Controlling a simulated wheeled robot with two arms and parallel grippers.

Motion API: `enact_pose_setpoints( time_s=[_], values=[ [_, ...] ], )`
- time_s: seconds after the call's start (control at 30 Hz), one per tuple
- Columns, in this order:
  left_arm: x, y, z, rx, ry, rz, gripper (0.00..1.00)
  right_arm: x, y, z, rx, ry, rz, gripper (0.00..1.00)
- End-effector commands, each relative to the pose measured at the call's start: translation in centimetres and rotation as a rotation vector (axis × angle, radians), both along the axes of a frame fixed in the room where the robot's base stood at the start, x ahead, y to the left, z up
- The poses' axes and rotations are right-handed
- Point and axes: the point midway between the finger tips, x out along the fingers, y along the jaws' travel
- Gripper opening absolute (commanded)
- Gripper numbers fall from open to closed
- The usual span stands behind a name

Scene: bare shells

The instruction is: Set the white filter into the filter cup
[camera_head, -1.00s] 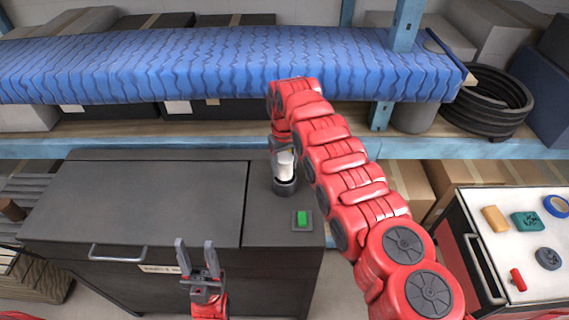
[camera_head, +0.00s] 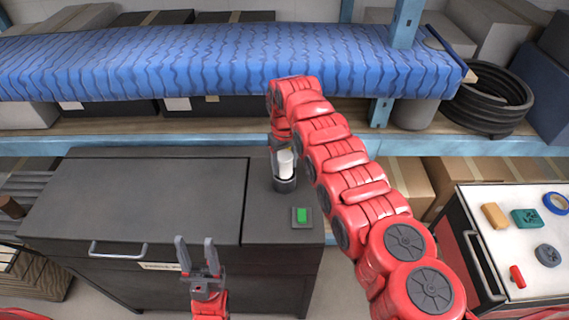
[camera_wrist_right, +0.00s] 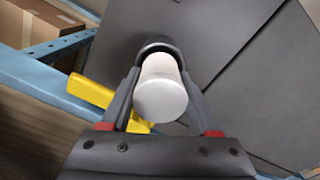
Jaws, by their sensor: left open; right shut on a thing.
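The white filter (camera_head: 286,164) is a short white cylinder, held upright by my right gripper over the dark filter cup (camera_head: 284,184) on the grey cabinet. In the right wrist view the filter (camera_wrist_right: 160,88) sits between the two fingers of my right gripper (camera_wrist_right: 160,85), which is shut on it. The round rim of the cup (camera_wrist_right: 157,46) shows just beyond the filter. The filter's lower end seems at or in the cup's mouth; how deep I cannot tell. My left gripper (camera_head: 197,256) is open and empty in front of the cabinet.
The grey cabinet (camera_head: 140,200) has a handle and a green button (camera_head: 302,216) near the cup. A yellow part (camera_wrist_right: 92,91) shows beside the fingers in the wrist view. A blue-covered shelf (camera_head: 200,60) runs behind. A white-topped cart (camera_head: 530,250) with small items stands at right.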

Motion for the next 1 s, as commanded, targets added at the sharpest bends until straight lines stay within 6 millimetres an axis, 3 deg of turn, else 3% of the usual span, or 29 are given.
enact_pose_setpoints(
  time_s=[0.47, 1.0],
  values=[
    [0.0, 0.0, -0.1, 0.000, 0.000, 0.000, 0.50, 0.0, 0.0, -0.1, 0.000, -0.001, 0.000, 0.04],
    [0.0, 0.0, -1.5, 0.000, 0.000, 0.000, 0.50, 0.1, 0.0, -1.5, 0.001, -0.002, 0.000, 0.04]
  ],
)
